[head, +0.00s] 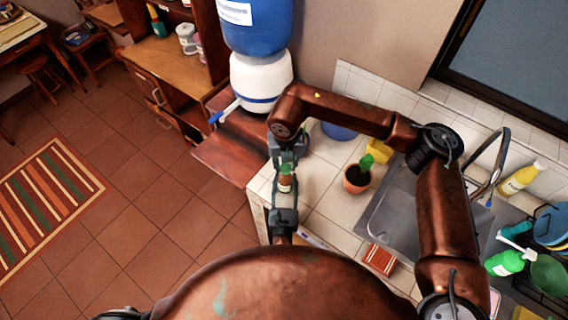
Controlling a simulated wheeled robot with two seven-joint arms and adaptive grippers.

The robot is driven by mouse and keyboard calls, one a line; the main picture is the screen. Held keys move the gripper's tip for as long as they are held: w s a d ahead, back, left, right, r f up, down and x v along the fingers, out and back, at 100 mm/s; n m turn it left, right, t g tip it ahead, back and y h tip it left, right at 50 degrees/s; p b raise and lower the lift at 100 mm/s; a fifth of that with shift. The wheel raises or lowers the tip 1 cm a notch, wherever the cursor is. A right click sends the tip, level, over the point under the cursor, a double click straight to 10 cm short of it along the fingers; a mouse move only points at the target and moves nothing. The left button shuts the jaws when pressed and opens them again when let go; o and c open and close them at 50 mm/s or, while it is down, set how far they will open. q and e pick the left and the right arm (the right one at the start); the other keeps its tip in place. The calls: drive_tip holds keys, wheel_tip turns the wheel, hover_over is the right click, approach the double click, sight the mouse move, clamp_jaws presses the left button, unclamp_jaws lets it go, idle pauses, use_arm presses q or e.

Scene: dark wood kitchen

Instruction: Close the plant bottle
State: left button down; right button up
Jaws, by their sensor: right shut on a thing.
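A potted plant (357,179) stands right of the bottle, near a yellow object (378,151) and a blue object (339,130). The sink (398,215) lies further right. A large water dispenser (260,78) stands behind. The counter's left edge is close to the bottle.

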drive_tip(key=m, duration=0.6)
drive_tip(key=shift+a+h, duration=0.1)
drive_tip(key=shift+h, duration=0.3)
drive_tip(key=m, duration=0.6)
drive_tip(key=shift+w+m+g, duration=0.15)
drive_tip(key=shift+m+g, duration=0.15)
drive_tip(key=shift+g, duration=0.1)
drive_tip(key=m, duration=0.6)
drive_tip(key=shift+w+g+h, duration=0.1)
drive_tip(key=shift+g+h, duration=0.2)
drive_tip(key=m, duration=0.3)
drive_tip(key=shift+w+m+g, duration=0.1)
drive_tip(key=shift+m+g, duration=0.2)
drive_tip(key=shift+m, duration=0.4)
drive_tip(key=o, duration=0.7)
drive_tip(key=shift+o, duration=0.2)
